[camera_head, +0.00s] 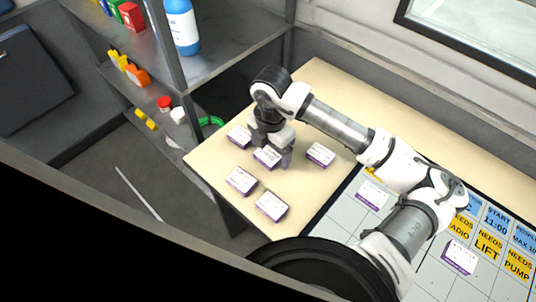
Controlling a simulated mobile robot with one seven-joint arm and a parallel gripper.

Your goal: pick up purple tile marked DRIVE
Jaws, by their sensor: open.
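Several purple-edged tiles with white tops lie loose on the tan table (318,82). They are a back-left tile (238,137), a tile at my gripper (266,158), a right tile (320,155), a left-front tile (241,180) and a front tile (271,206). Their print is too small to read, so I cannot tell which is marked DRIVE. My gripper (272,158) is open and points down at the middle tile, which it partly hides. I cannot tell whether the fingers touch that tile.
A gridded board (345,215) lies at the right, with two similar purple-edged tiles (372,196) (459,257) and blue and yellow cards (488,245). Grey shelves (225,65) with a blue bottle (182,28) stand behind the table's left edge.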

